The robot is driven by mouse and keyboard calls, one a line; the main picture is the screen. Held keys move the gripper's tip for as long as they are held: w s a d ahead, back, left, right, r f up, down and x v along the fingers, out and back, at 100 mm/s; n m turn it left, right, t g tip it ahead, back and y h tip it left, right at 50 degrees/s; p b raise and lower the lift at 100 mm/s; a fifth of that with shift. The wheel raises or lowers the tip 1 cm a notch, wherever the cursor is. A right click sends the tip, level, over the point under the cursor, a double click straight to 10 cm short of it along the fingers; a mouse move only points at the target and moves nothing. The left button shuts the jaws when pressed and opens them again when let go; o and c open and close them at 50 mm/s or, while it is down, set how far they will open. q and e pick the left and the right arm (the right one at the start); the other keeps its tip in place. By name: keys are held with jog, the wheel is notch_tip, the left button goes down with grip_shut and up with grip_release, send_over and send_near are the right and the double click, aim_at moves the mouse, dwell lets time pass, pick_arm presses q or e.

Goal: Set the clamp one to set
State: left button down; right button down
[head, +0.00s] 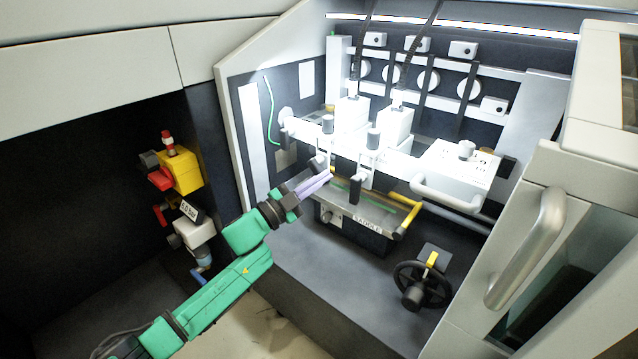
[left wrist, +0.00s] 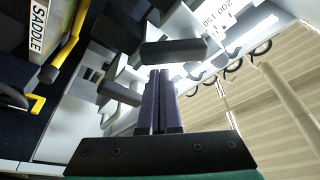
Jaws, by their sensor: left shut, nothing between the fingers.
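My left gripper (head: 328,178) reaches in from the left, its two slim fingers together with nothing between them. Its tips are close to the clamp levers below the white rail of the stitching machine. One clamp lever with a black handle (head: 356,189) hangs just right of the fingertips. In the left wrist view, my left gripper (left wrist: 158,74) points at a black handle bar (left wrist: 174,51) just past the tips; I cannot tell whether they touch. A second black bar (left wrist: 120,93) lies left of the fingers. No number marks clamp one. My right gripper is out of view.
The saddle (head: 366,218), with yellow handles, is below the clamps. A black handwheel (head: 422,285) stands lower right. A white box with a bar handle (head: 458,173) is to the right. A yellow and red valve unit (head: 180,172) is at the left.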

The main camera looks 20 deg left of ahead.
pick_arm(q)
jog(key=shift+w+a+f, duration=0.1)
jog(key=shift+a+f, duration=0.05)
jog(key=shift+f, duration=0.05)
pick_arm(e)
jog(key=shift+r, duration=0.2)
pick_arm(q)
jog(key=shift+f+m, duration=0.15)
jog(key=shift+m, duration=0.25)
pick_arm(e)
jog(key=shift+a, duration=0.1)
pick_arm(q)
jog(key=shift+a+f+m+g, duration=0.1)
jog(key=shift+m+g, duration=0.3)
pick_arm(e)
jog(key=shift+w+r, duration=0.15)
